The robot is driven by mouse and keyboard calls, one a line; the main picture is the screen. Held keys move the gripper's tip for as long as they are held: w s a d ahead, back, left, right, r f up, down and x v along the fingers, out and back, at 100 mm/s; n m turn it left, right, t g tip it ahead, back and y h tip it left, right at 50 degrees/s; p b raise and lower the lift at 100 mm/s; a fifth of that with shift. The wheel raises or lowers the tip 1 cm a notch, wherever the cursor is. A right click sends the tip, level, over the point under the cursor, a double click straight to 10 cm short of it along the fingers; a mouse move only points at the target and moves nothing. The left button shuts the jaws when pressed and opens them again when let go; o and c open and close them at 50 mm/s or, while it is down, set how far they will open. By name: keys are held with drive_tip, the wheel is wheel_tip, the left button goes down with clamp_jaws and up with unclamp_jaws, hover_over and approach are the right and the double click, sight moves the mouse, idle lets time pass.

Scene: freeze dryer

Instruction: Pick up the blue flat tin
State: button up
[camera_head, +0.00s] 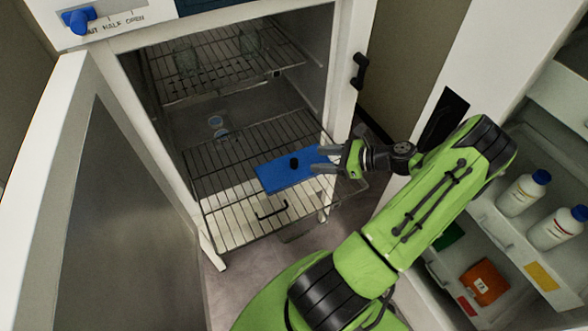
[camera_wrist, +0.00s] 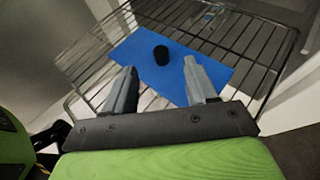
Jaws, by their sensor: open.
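The blue flat tin (camera_head: 285,175) lies on the pulled-out lower wire rack (camera_head: 231,232) of the freeze dryer. It has a short black knob (camera_head: 294,163) on top. My gripper (camera_head: 318,160) is at the tin's right edge in the head view, its fingers spread apart. In the wrist view, the tin (camera_wrist: 205,65) lies ahead of and partly under the fingers, and its black knob (camera_wrist: 161,55) stands beyond the gap between the fingertips (camera_wrist: 160,70). Nothing is held. I cannot tell whether the fingers touch the tin.
The freeze dryer door (camera_head: 130,215) stands open at the left. An upper rack (camera_head: 215,77) holds clear glassware (camera_head: 250,40). White bottles with blue caps (camera_head: 523,192) stand on a shelf at the right. A black handle (camera_head: 360,71) sticks out near the cabinet's right side.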

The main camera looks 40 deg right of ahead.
sight(295, 161)
drive_tip(key=x, duration=0.8)
drive_tip(key=shift+s+f, duration=0.1)
drive_tip(key=shift+f, duration=0.2)
clamp_jaws()
